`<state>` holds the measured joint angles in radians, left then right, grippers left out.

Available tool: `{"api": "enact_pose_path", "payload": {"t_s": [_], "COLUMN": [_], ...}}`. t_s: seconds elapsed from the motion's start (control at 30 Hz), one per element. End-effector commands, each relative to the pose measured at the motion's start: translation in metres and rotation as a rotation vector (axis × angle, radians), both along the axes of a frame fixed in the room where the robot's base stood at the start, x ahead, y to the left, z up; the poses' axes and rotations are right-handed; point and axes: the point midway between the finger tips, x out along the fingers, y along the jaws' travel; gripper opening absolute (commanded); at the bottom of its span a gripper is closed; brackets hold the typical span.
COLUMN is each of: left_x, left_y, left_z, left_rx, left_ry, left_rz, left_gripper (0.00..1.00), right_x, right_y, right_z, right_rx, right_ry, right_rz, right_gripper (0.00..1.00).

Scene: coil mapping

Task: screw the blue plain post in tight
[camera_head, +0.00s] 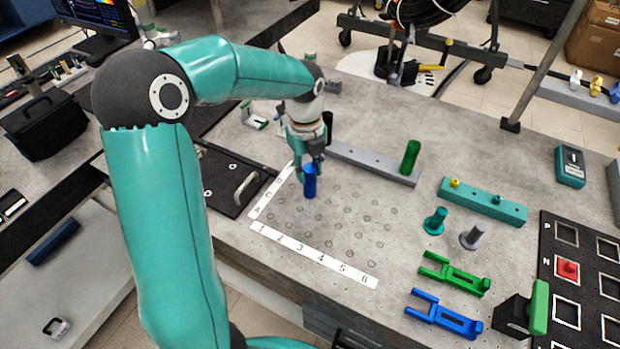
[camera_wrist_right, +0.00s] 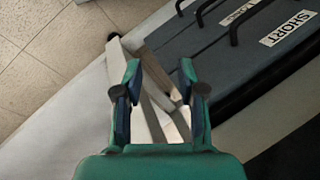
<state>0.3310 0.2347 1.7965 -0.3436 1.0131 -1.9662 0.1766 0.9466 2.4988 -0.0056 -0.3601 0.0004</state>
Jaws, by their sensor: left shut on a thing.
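The blue plain post (camera_head: 310,181) is upright in the head view, over the grid of holes (camera_head: 335,225) in the table. My left gripper (camera_head: 309,163) points down and is shut on the upper part of this post. The post's lower end is at the grid's upper left part; I cannot tell how deep it sits in a hole. My right gripper (camera_wrist_right: 160,95) shows in the right wrist view with its fingers apart and nothing between them. It is over the floor and a pale frame, away from the post.
White number strips (camera_head: 315,256) edge the grid. A grey rail (camera_head: 370,161) with a green post (camera_head: 410,157) stands behind it. A teal block (camera_head: 482,201), teal and grey pegs, and green (camera_head: 455,275) and blue (camera_head: 443,314) forked parts lie to the right. Dark cases (camera_wrist_right: 245,50) show in the wrist view.

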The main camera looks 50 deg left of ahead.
Motion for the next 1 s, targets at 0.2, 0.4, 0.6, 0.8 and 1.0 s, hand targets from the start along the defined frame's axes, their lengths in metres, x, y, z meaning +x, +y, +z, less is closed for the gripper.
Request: {"api": "enact_pose_path", "payload": {"t_s": [0.2,0.4,0.6,0.8,1.0], "left_x": [0.0005,0.0015,0.0015,0.0015,0.0023], "left_y": [-0.0003,-0.0008,-0.0007,-0.0007,0.0000], "left_z": [-0.0010,-0.0017,-0.0014,-0.0014,0.0078], "left_rx": [0.001,0.002,0.002,0.002,0.004], "left_ry": [0.003,0.004,0.003,0.003,0.001], "left_rz": [-0.180,-0.446,-0.440,-0.438,-0.437], "left_gripper": [0.00,0.37,0.61,0.61,0.61], "right_x": [0.0000,0.0000,0.0000,0.0000,0.0000], "right_y": [0.0000,0.0000,0.0000,-0.0001,0.0000], "right_z": [-0.0001,-0.0001,0.0000,-0.0001,0.0005], "right_rx": [0.000,0.000,0.000,0.000,0.000], "right_ry": [0.000,0.000,0.000,0.000,0.000], "right_rz": [0.000,0.000,0.000,0.000,0.000], "right_gripper": [0.40,0.40,0.40,0.40,0.40]}}
